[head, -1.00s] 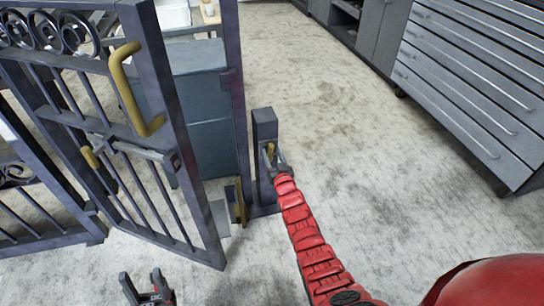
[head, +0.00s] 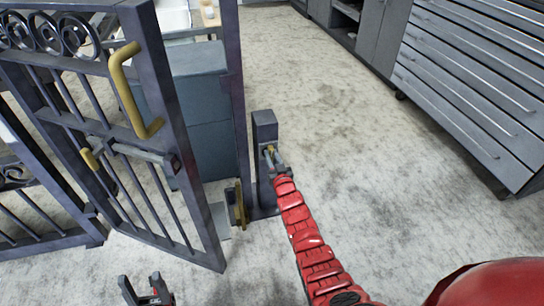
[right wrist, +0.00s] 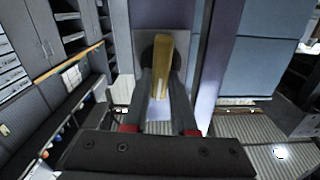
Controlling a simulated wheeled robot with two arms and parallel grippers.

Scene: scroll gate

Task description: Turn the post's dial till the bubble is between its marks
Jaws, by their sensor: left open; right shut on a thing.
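The short dark post (head: 264,128) stands on the floor just right of the gate. Its brass dial (head: 269,150) is a small piece on the post's near face, partly covered by my right gripper (head: 276,163). In the right wrist view, the brass dial (right wrist: 162,55) shows as an upright bar in front of a grey plate. My right gripper (right wrist: 160,85) is shut on it, one finger at each side. My left gripper (head: 146,287) is open and empty at the bottom edge. I cannot make out the bubble or its marks in either view.
A dark metal gate (head: 160,180) with a brass handle (head: 127,90) and a bolt (head: 140,152) stands at the left. A blue-grey cabinet (head: 205,120) is behind it. Grey drawers (head: 470,80) stand at the right. The floor (head: 400,220) between is clear.

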